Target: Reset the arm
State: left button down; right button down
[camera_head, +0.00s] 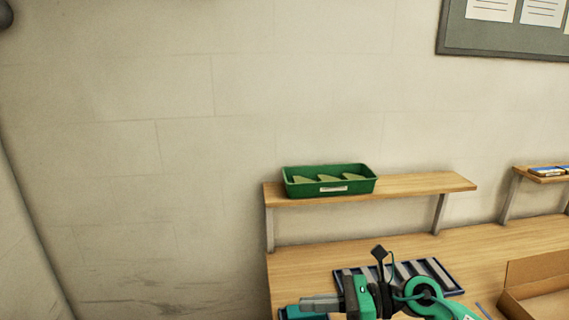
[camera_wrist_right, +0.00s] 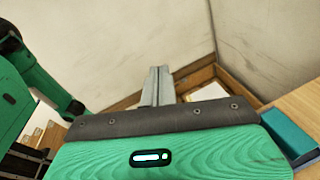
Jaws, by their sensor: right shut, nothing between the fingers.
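My right gripper (camera_head: 304,303) reaches in low in the head view, over the front left part of the wooden table (camera_head: 300,262). Its grey fingers are together with nothing between them. In the right wrist view the shut fingers (camera_wrist_right: 158,86) point away from the green gripper body, towards the pale wall. My left gripper does not show in the head view.
A green bin (camera_head: 330,188) with several dividers stands on a wooden shelf (camera_head: 420,184). A blue slatted tray (camera_head: 440,272) lies on the table behind my right arm. An open cardboard box (camera_head: 515,300) stands at the right. A notice board (camera_head: 480,40) hangs above.

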jog(key=w+d+r+m+t+h, duration=0.1)
jog(key=w+d+m+t+h, duration=0.15)
jog(key=m+t, duration=0.85)
jog(key=w+d+r+m+t+h, duration=0.1)
jog(key=d+r+m+t+h, duration=0.15)
jog(key=m+t, duration=0.85)
jog(key=s+d+f+m+g+h, duration=0.3)
jog(key=d+f+m+g+h, duration=0.25)
jog(key=f+m, duration=0.4)
jog(key=s+d+f+m+g+h, duration=0.5)
jog(key=f+m, duration=0.3)
jog(key=m, duration=0.3)
jog(key=s+d+f+m+g, duration=0.1)
jog(key=s+f+m+g, duration=0.2)
jog(key=s+f+g, duration=0.5)
jog(key=s+d+f+m+g, duration=0.1)
jog(key=s+f+m, duration=0.25)
jog(key=s, duration=0.75)
notch_tip(320, 180, down, 32)
jog(key=g, duration=0.2)
jog(key=s+d+f+n, duration=0.1)
jog(key=s+d+f, duration=0.2)
jog(key=s+f, duration=1.6)
jog(key=shift+s+g+h, duration=0.25)
jog(key=shift+g+h, duration=0.1)
jog(key=shift+h, duration=0.1)
